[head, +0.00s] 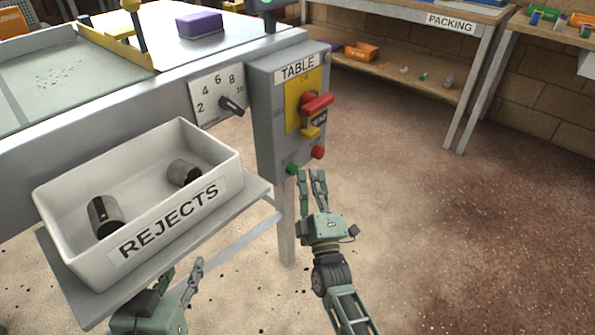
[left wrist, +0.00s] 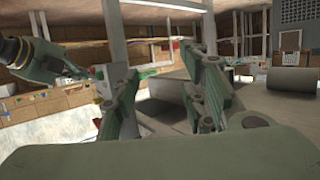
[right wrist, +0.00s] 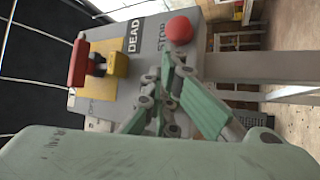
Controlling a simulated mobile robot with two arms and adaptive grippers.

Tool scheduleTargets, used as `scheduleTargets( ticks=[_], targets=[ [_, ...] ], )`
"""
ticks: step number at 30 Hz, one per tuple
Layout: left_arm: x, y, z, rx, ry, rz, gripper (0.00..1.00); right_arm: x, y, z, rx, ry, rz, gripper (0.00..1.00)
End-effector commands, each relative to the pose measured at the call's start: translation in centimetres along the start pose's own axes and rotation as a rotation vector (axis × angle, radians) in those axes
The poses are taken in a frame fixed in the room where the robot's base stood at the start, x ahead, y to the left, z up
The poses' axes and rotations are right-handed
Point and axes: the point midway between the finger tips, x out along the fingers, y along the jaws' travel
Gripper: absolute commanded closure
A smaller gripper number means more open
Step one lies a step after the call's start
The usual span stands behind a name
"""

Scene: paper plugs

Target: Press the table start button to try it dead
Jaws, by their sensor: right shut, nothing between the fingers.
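The grey TABLE switch box (head: 262,120) hangs at the table's corner. Its small green start button (head: 293,168) is low on the front, beside the red stop button (head: 318,152). A red handle (head: 317,105) sits on a yellow plate, near a DEAD label. My right gripper (head: 311,173) is shut and empty, its fingertips just below and right of the green button; contact is unclear. In the right wrist view the fingertips (right wrist: 170,62) are beside the red button (right wrist: 180,30), and the green button is hidden. My left gripper (head: 182,270) is open and empty below the rejects tray.
A white REJECTS tray (head: 220,187) holding two dark-banded grey plugs sits on a shelf left of the box. A numbered dial (head: 232,105) is beside the box. A purple block (head: 200,24) lies on the table. The floor to the right is clear, before the PACKING bench (head: 482,12).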

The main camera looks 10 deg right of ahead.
Motion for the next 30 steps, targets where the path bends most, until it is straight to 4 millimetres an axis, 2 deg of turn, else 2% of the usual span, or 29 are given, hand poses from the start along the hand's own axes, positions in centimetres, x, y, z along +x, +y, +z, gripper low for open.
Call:
scheduleTargets(
  ticks=[15, 30],
  targets=[
    [-0.9, -0.3, 3.5, -0.003, -0.161, -0.008, 0.60, -0.7, 0.6, 0.5, -0.002, 0.001, 0.000, 1.00],
    [-1.7, -0.9, 5.6, -0.001, -0.269, -0.021, 0.60, -1.2, 0.8, 0.8, 0.000, 0.000, -0.001, 1.00]
  ],
)
